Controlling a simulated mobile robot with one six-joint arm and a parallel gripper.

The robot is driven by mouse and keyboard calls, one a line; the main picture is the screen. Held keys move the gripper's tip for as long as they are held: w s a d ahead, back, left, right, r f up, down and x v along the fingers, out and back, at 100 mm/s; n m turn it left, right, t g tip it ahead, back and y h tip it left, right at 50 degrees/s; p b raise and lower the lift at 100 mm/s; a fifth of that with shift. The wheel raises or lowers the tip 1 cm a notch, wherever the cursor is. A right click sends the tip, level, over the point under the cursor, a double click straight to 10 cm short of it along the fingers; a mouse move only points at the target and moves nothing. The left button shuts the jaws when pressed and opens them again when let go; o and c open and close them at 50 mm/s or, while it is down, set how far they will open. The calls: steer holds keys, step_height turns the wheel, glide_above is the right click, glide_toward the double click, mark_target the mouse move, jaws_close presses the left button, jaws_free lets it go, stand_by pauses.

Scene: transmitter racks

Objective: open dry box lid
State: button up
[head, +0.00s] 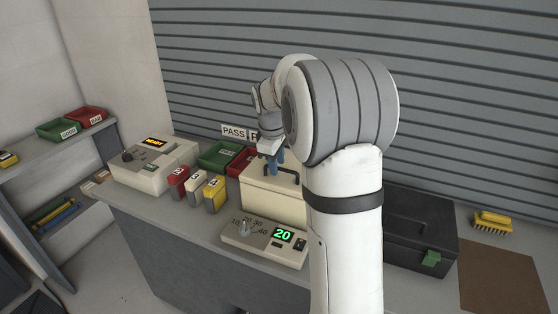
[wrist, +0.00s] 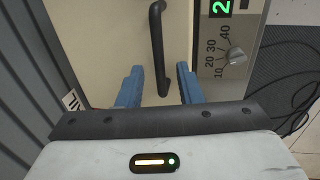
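The dry box (head: 262,197) is a cream box on the bench, partly hidden behind my arm in the head view. Its lid (wrist: 110,40) fills much of the wrist view and looks closed. A black bar handle (wrist: 157,45) stands on the lid; it also shows in the head view (head: 290,171). My gripper (wrist: 158,75) has two blue fingers, one on each side of the handle's near end, with gaps between. It is open. In the head view my gripper (head: 275,160) is above the lid by the handle.
A control panel with dial and green 20 display (head: 265,241) stands in front of the box. Red, white and yellow blocks (head: 197,188), green and red trays and a cream device (head: 152,165) are to the left. A black case (head: 418,230) is right. A shutter wall is behind.

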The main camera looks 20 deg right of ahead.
jaws_close()
stand_by(0.3)
steer(key=shift+d, duration=0.1)
